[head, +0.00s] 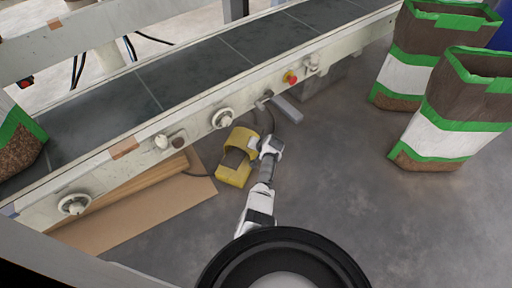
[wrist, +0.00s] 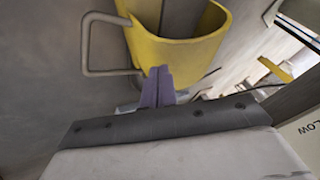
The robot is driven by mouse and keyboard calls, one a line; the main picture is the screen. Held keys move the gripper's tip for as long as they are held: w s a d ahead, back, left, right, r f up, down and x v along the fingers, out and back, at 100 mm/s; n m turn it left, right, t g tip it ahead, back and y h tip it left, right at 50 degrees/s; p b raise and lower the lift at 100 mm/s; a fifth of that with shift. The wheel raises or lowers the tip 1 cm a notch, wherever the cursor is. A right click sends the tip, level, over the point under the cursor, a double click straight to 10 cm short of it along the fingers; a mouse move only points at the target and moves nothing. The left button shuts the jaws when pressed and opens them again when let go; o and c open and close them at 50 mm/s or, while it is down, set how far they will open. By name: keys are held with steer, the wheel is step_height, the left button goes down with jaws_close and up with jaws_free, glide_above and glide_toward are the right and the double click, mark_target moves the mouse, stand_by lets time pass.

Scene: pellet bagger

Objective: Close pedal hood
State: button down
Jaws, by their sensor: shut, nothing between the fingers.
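The yellow pedal unit (head: 234,174) stands on the floor beside the conveyor, with a dark opening at its middle. Its curved yellow hood (head: 242,139) shows at the top of the unit and appears raised. In the wrist view the yellow hood (wrist: 178,50) fills the upper middle, with a grey wire handle (wrist: 86,45) at its left. My gripper (head: 264,146) is right beside the hood, on its right side. In the wrist view its purple fingers (wrist: 158,86) are together and empty, in front of the hood's lower edge. I cannot tell whether they touch it.
The conveyor (head: 190,72) runs diagonally behind the pedal, with knobs and a red button (head: 290,77) on its rail. A grey bar (head: 286,108) sticks out near my gripper. Flat cardboard (head: 150,212) lies at left. Filled bags (head: 450,120) stand at right. Floor between is clear.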

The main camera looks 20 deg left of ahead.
mark_target(242, 134)
steer(key=w+a+b, duration=0.1)
steer(key=a+b, duration=0.1)
steer(key=w+a+b, duration=0.2)
steer(key=b, duration=0.1)
steer(key=w+a+b, duration=0.2)
steer(key=a, duration=0.1)
steer(key=shift+w+f, duration=0.1)
steer(key=shift+f, duration=0.15)
steer(key=shift+w+a+r+b, duration=0.25)
steer(key=shift+a+b, duration=0.05)
steer(key=shift+a, duration=0.1)
